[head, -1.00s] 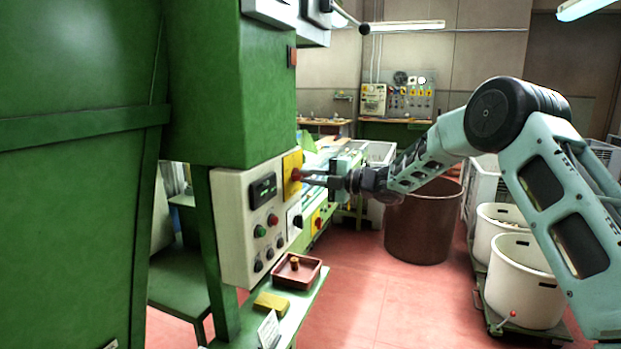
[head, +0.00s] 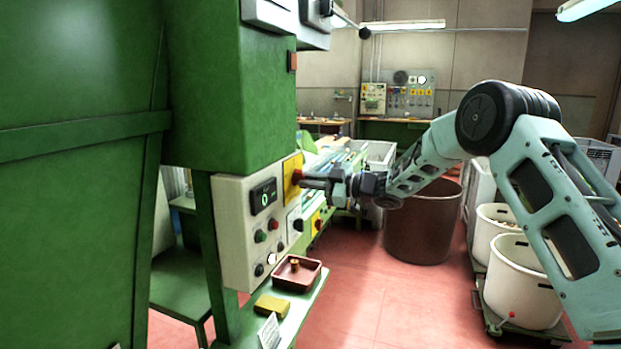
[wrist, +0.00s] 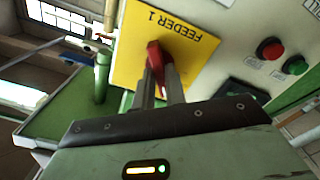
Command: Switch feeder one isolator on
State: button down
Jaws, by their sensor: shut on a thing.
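The feeder one isolator is a yellow plate (head: 288,187) with a red rotary handle (head: 298,176) on the side of the pale control box. In the wrist view the plate (wrist: 190,52) reads "FEEDER 1" upside down. The red handle (wrist: 154,55) points roughly up and down the picture there. My gripper (head: 304,182) reaches in from the right in the head view. Its two fingers (wrist: 158,82) are shut on the red handle, one on each side, partly hiding it.
The control box (head: 234,230) also carries a lit display (head: 264,196) reading 0, green and red buttons and a bright white lamp (head: 272,258). Below is a green shelf with a red tray (head: 312,276) and a yellow block (head: 271,305). A brown bin (head: 420,230) stands behind my arm.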

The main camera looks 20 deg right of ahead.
jog(key=shift+f+m+p, duration=0.1)
jog(key=shift+m+p, duration=1.5)
jog(key=shift+m, duration=1.9)
jog(key=c, duration=1.4)
grip_release()
jog(key=shift+c, duration=0.2)
jog(key=shift+d, duration=0.1)
jog(key=b+v, duration=0.6)
jog(key=v, duration=1.1)
jog(key=shift+s, duration=0.15)
